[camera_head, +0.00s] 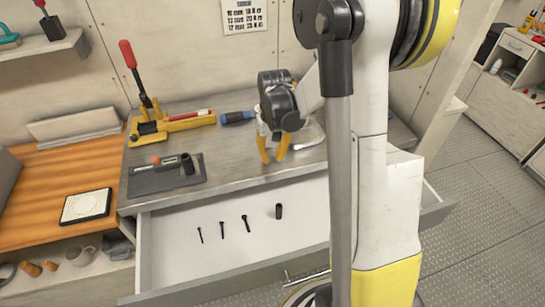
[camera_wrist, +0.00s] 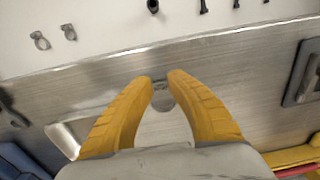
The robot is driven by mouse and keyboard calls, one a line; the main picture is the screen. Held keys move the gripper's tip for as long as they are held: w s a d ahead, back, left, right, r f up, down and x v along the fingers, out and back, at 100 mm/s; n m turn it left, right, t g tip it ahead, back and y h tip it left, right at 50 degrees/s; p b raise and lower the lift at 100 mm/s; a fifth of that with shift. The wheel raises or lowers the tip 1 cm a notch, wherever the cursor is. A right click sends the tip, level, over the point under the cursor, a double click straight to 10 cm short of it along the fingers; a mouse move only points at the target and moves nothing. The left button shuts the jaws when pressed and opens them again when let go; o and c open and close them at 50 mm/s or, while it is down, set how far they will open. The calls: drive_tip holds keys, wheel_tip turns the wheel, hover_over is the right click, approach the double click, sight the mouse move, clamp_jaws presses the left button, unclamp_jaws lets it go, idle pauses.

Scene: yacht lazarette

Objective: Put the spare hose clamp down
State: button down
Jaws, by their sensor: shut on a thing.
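My gripper (camera_head: 272,158) has yellow fingers pointing down over the grey metal worktop (camera_head: 232,175), close behind the open drawer. In the wrist view, my gripper (camera_wrist: 161,77) has its fingertips close together around a small grey metal piece (camera_wrist: 163,98), apparently the spare hose clamp. The fingers partly hide it, and it blends with the worktop behind it. Two other hose clamps, a left one (camera_wrist: 40,41) and a right one (camera_wrist: 69,32), lie in the white drawer (camera_wrist: 105,35). In the head view my arm hides that part of the drawer (camera_head: 180,250).
The drawer also holds a black cylinder (camera_head: 279,211) and three dark bolts (camera_head: 245,223). A dark tray (camera_head: 150,182) with small items lies on the worktop's left. A blue-handled tool (camera_head: 238,117) and a yellow tool (camera_head: 180,122) lie behind. The worktop's front middle is clear.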

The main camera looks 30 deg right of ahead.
sight(273, 157)
drive_tip(key=c, duration=1.3)
unclamp_jaws()
drive_tip(key=shift+f, duration=0.1)
drive_tip(key=shift+c, duration=0.2)
wheel_tip(273, 157, up, 12)
drive_tip(key=p, duration=0.4)
drive_tip(key=s+a+r+n+t, duration=0.3)
drive_tip(key=s+a+r+t, duration=0.4)
drive_tip(key=s+a, duration=0.7)
drive_tip(key=shift+a+r, duration=0.4)
drive_tip(key=shift+r, duration=0.55)
